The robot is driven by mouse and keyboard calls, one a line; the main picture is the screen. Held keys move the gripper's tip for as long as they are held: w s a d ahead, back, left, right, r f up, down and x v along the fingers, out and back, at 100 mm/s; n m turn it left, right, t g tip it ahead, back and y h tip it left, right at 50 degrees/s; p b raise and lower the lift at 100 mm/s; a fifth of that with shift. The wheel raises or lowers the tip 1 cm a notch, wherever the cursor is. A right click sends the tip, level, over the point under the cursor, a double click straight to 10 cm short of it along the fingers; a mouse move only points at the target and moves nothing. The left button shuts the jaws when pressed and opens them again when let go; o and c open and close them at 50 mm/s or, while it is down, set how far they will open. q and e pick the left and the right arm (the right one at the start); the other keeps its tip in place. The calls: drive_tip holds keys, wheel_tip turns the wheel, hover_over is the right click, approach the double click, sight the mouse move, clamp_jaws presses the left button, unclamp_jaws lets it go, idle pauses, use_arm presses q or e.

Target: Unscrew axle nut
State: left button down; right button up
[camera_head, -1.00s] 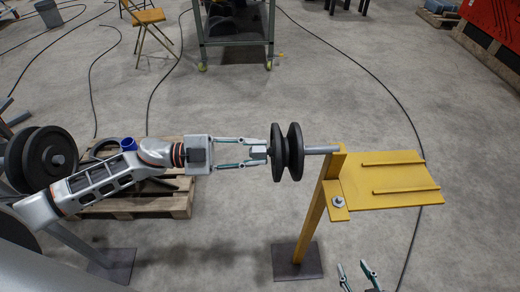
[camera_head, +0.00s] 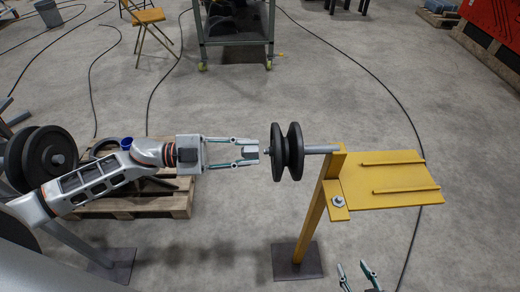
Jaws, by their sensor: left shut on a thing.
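The black pulley (camera_head: 288,152) sits on a grey horizontal axle (camera_head: 322,149) fixed to the yellow stand (camera_head: 318,205). A short bare axle end (camera_head: 267,151) sticks out of the pulley's left face. My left gripper (camera_head: 249,152) is left of that end, in line with it, with a small gap between. It is shut on a small grey piece, seemingly the axle nut, largely hidden by the fingertips. My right gripper (camera_head: 358,276) shows only its fingertips at the bottom edge; they are apart, with nothing seen between them.
The stand carries a yellow shelf (camera_head: 390,198) with two raised bars and a bolt (camera_head: 338,201) beside it. A wooden pallet (camera_head: 150,205) lies under my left arm. Other dark wheels (camera_head: 45,158) stand at the left. The floor between is clear, apart from cables.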

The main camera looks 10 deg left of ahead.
use_arm(q)
drive_tip(key=shift+v, duration=1.25)
drive_tip(key=m, duration=2.7)
drive_tip(key=shift+m, duration=0.4)
